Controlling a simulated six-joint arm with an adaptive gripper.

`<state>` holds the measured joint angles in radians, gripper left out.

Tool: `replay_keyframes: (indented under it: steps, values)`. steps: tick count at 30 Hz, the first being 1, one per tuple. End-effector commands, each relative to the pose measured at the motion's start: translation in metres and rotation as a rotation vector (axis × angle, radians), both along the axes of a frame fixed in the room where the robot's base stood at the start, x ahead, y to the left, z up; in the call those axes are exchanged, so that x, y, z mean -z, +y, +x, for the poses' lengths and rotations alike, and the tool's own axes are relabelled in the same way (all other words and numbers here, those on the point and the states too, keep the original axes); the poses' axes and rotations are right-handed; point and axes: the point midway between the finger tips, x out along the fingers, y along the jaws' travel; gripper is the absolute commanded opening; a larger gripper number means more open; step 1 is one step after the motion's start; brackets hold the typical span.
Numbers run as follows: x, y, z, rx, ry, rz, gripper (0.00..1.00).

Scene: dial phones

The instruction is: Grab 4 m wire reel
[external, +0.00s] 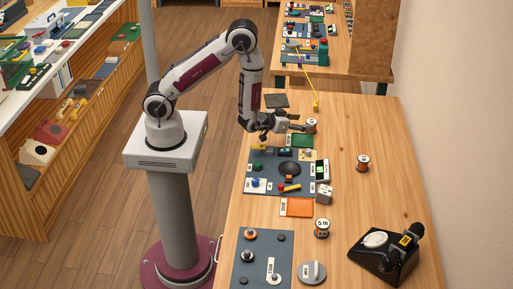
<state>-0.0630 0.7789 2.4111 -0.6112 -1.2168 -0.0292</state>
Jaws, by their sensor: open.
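One reel (312,125) is at the far side of the table beside my gripper. Another reel (362,163) stands alone to the right, and a third reel (322,228) stands nearer the front. The nearest label seems to read 5 m; the other labels are too small to read, so I cannot tell which reel is the 4 m one. My gripper (291,126) is open and points right toward the far reel. Whether it touches that reel cannot be told.
A grey board with parts (250,185) lies below my gripper. The table's right side around the lone reel is clear.

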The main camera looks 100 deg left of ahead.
Motion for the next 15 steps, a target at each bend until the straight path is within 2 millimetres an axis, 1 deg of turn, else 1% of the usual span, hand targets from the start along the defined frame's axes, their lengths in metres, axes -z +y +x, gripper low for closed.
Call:
replay_keyframes:
  steps: [11, 15]
  values:
    - [0.0004, 0.0011, 0.0011, 0.0, -0.001, -0.001, 0.55]
    - [0.0024, 0.0046, 0.0048, -0.003, -0.001, 0.0, 0.55]
